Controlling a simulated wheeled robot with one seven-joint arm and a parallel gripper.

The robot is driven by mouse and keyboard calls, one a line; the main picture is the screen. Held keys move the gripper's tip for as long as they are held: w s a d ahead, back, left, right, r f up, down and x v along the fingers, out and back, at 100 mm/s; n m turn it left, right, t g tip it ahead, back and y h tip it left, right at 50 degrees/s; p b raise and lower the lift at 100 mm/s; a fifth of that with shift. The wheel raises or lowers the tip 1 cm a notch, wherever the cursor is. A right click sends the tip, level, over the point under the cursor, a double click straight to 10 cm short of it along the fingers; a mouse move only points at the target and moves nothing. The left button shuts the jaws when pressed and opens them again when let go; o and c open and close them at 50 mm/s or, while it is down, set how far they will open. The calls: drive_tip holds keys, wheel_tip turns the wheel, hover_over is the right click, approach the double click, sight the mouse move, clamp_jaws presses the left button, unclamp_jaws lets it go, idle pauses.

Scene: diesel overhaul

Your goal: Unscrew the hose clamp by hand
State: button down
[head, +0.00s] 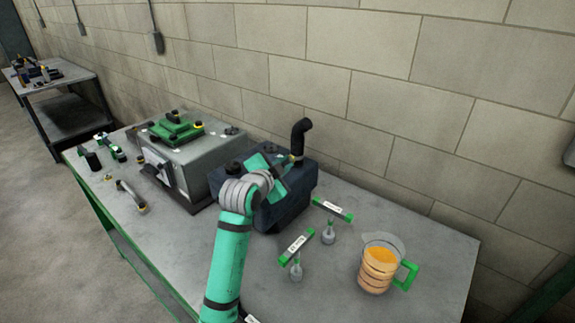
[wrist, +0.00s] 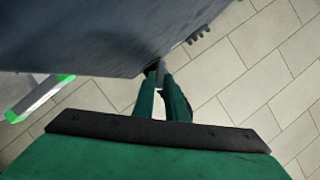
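A black elbow hose (head: 300,132) stands up from the back of a dark blue engine block (head: 276,212) on the table. A small brass-coloured band, which looks like the hose clamp (head: 293,158), shows low on the hose. My gripper (head: 289,170) reaches over the block, with its fingertips close beside the hose base. In the wrist view the two green fingers (wrist: 157,72) run close together toward the edge of the dark block (wrist: 90,35). Their tips meet a small dark part there. I cannot tell whether they grip it, and the clamp is not clear in this view.
A grey metal box (head: 205,160) with a green part on top stands to the left. Two green-ended labels (head: 296,246) and small grey fittings lie to the right, near a jug of orange liquid (head: 378,264). A block wall is behind.

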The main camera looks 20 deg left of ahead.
drive_tip(key=shift+d, duration=0.15)
drive_tip(key=shift+r, duration=0.1)
drive_tip(key=shift+w+r+n+g+h, duration=0.1)
drive_tip(key=shift+n+g+h, duration=0.2)
drive_tip(key=shift+n+h, duration=0.25)
drive_tip(key=n+h, duration=0.1)
drive_tip(key=n, duration=0.1)
drive_tip(key=n+g+h, duration=0.1)
drive_tip(key=n, duration=0.1)
drive_tip(key=shift+w+a+r+h, duration=0.15)
drive_tip(key=shift+w+a+h, duration=0.1)
drive_tip(key=shift+a, duration=0.1)
drive_tip(key=n+h, duration=0.1)
drive_tip(key=n+g+h, duration=0.1)
drive_tip(key=n, duration=0.1)
drive_tip(key=shift+a, duration=0.35)
drive_tip(key=n, duration=0.1)
drive_tip(key=n+h, duration=0.2)
drive_tip(key=shift+w+a+f, duration=0.15)
drive_tip(key=shift+a+f, duration=0.1)
drive_tip(key=shift+w+d+n, duration=0.1)
drive_tip(key=shift+n, duration=0.15)
